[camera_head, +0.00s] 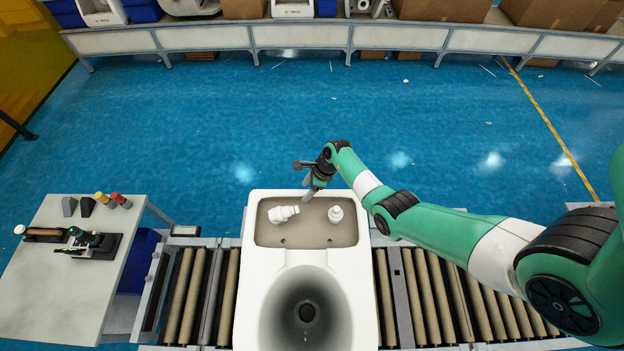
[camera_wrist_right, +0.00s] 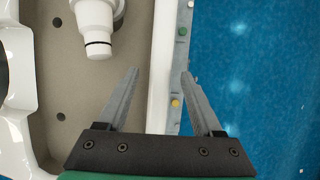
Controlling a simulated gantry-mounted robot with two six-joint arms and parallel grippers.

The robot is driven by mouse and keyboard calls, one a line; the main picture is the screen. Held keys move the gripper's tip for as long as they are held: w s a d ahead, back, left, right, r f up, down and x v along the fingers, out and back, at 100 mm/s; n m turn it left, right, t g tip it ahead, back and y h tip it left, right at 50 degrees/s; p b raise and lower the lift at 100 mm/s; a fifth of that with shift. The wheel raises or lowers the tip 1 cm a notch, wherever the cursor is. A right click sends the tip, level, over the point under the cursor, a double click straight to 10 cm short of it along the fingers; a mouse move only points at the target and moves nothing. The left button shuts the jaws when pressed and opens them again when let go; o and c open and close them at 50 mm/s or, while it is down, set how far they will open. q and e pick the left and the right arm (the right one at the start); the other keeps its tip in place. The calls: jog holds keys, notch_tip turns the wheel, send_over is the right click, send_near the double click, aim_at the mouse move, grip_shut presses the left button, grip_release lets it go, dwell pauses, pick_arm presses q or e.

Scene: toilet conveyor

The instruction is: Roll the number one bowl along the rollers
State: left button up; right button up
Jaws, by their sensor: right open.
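A white toilet bowl (camera_head: 254,290) sits on the roller conveyor (camera_head: 440,300), with its open tank recess toward the far side. Two white fittings lie in the tank: one on its side (camera_head: 283,214) and one upright (camera_head: 335,214). My right gripper (camera_head: 319,191) is above the tank's far rim, open and empty. In the right wrist view, my right gripper (camera_wrist_right: 157,75) has its fingers spread on either side of the tank's white wall (camera_wrist_right: 163,45), one over the tank interior and one over the outside edge. I cannot tell whether they touch it. My left gripper is not in view. No number shows on the bowl.
A side table (camera_head: 60,290) with tools and small coloured bottles stands at the left, beside a blue bin (camera_head: 138,262). Bare rollers extend on both sides of the bowl. Blue floor (camera_head: 250,120) lies beyond, with a loaded shelf (camera_head: 300,37) at the back.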

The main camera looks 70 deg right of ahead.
jog(key=p+v, duration=0.3)
jog(key=v, duration=0.5)
jog(key=shift+w, duration=0.1)
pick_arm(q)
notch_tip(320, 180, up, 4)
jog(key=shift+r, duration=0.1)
pick_arm(e)
jog(key=shift+s+d+r, duration=0.15)
jog(key=shift+s+r, duration=0.1)
jog(key=shift+r, duration=0.3)
